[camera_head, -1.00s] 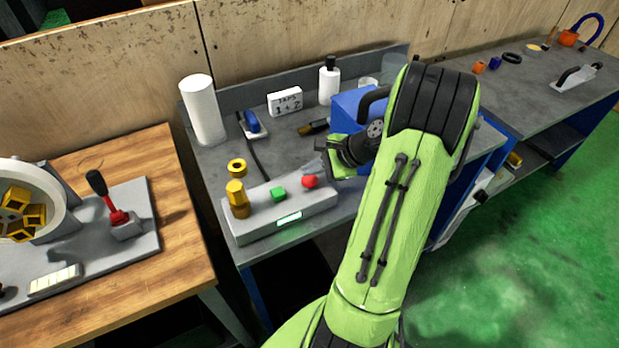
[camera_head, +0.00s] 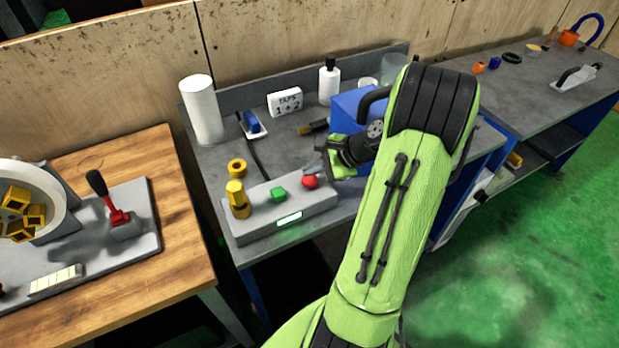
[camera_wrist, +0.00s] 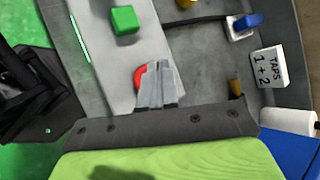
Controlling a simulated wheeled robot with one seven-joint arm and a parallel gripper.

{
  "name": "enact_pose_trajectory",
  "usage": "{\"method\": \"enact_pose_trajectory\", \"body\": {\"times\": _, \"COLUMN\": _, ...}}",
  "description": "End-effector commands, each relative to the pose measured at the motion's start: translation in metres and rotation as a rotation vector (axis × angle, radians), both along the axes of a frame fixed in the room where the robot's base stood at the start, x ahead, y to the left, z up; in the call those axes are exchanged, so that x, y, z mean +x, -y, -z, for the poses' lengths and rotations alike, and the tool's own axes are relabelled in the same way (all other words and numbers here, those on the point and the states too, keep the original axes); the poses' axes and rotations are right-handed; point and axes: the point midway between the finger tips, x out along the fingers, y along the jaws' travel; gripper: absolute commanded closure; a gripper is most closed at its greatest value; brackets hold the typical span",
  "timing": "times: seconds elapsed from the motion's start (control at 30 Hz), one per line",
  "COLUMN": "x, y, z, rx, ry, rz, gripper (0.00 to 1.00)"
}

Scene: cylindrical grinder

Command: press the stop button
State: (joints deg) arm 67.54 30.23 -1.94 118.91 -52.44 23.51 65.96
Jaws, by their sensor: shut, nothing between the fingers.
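The red stop button (camera_head: 310,182) is a small round knob on the right part of the grey control box (camera_head: 255,226). A green button (camera_head: 278,194) sits to its left on the same box. My gripper (camera_head: 320,172) is shut and empty, right at the red button. In the wrist view the shut fingers (camera_wrist: 158,82) partly cover the red button (camera_wrist: 140,78), which shows as a red edge beside them. I cannot tell whether the fingertips touch it. The green button (camera_wrist: 124,19) is clear of the fingers.
A brass fitting (camera_head: 238,199) stands at the box's left end. A blue case (camera_head: 352,106) is behind my wrist. A white bottle (camera_head: 329,82), a TAPS sign (camera_head: 285,101) and a paper roll (camera_head: 202,110) stand at the back of the bench.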

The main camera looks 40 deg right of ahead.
Motion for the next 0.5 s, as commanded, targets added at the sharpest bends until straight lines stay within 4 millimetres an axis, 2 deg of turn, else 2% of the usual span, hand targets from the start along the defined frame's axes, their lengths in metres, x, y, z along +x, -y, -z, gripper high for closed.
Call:
{"method": "enact_pose_trajectory", "body": {"times": 0.33, "x": 0.0001, "y": 0.0000, "z": 0.0007, "rx": 0.000, "ry": 0.000, "rz": 0.000, "gripper": 1.00}}
{"method": "enact_pose_trajectory", "body": {"times": 0.5, "x": -0.0001, "y": -0.0001, "z": 0.0071, "rx": 0.002, "ry": -0.001, "rz": 0.000, "gripper": 1.00}}
